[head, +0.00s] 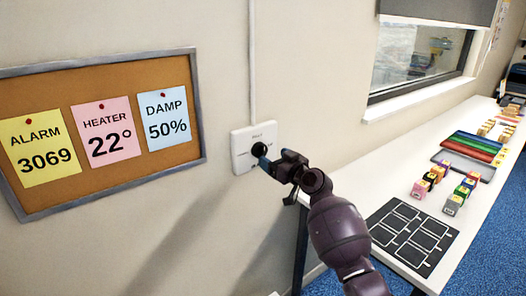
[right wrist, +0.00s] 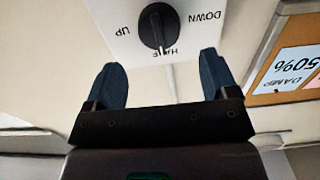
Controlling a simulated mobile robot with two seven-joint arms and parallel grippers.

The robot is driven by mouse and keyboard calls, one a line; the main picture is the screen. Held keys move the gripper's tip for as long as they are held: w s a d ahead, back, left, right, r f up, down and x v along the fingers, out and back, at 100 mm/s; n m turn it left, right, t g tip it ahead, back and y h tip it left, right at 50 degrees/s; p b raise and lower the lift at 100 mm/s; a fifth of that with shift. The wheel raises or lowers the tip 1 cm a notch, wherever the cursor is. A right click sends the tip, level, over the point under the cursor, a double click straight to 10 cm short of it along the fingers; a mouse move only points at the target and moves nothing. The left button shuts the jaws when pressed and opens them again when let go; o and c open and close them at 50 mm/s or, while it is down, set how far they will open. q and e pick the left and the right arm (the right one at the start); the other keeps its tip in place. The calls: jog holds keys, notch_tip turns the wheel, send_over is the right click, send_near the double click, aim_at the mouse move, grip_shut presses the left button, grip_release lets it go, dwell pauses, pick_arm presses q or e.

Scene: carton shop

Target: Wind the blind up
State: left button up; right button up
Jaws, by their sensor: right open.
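A grey blind (head: 440,10) covers the top of the window at the upper right in the head view; its lower edge is above most of the glass. A white switch plate (head: 240,150) is on the wall. In the right wrist view the plate (right wrist: 115,25) appears upside down, with UP, DOWN and a partly hidden label like HALF. Its black round knob (right wrist: 159,27) has a white pointer line towards that third label. My right gripper (head: 268,157) is at the plate in the head view. Its blue fingers (right wrist: 163,80) are open and apart, with the knob just beyond their tips.
A corkboard (head: 100,186) with three notes hangs left of the plate. A cable (head: 252,60) runs up the wall above it. A white bench (head: 385,160) under the window holds coloured blocks, trays and a black mat (head: 445,245).

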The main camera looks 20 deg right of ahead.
aim_at(264, 152)
jog(key=shift+x, duration=3.2)
jog(key=shift+f, duration=0.1)
jog(key=c, duration=0.9)
